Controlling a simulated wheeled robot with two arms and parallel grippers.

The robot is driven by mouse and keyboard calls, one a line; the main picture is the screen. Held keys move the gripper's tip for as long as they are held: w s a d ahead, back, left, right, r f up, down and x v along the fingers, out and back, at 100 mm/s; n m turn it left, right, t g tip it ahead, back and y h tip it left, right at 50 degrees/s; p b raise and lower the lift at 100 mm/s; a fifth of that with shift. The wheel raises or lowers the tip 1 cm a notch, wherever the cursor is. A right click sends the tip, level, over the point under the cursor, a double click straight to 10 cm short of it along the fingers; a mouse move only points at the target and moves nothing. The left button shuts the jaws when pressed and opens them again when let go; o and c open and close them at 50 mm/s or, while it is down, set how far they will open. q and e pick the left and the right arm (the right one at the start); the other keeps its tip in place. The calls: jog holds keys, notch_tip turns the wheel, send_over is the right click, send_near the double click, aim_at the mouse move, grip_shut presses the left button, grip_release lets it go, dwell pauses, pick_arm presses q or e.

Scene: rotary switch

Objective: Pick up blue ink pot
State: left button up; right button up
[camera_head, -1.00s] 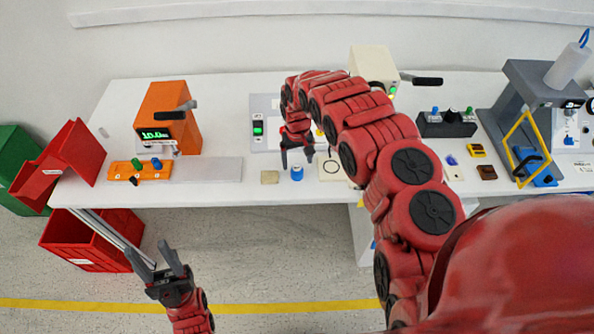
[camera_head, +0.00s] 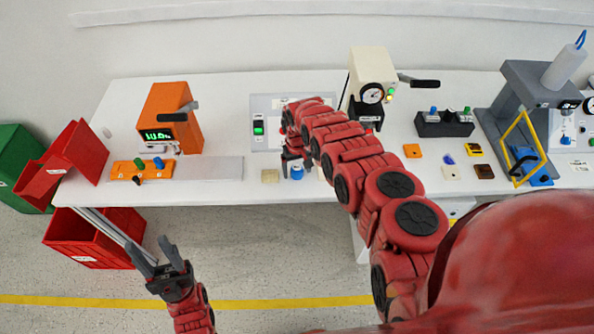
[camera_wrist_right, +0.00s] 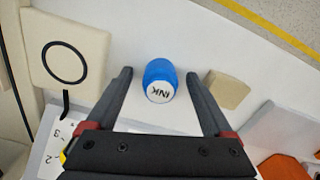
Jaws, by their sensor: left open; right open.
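The blue ink pot (camera_head: 297,172) stands on the white table near its front edge. In the right wrist view the ink pot (camera_wrist_right: 160,80) shows its blue side and a white top marked INK. My right gripper (camera_head: 296,170) is open, with its fingers on either side of the pot in the head view. In the right wrist view the pot lies between the fingertips of my right gripper (camera_wrist_right: 158,78), with gaps on both sides. My left gripper (camera_head: 155,261) is open and empty, over the floor in front of the table.
A beige block (camera_head: 270,176) lies just left of the pot and shows in the wrist view (camera_wrist_right: 227,89). A pad with a black circle (camera_wrist_right: 66,62) is on the other side. An orange machine (camera_head: 172,113) stands at the left, a cream machine (camera_head: 367,75) behind.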

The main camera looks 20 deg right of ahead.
grip_shut()
jog(key=shift+r, duration=0.15)
dwell(0.4)
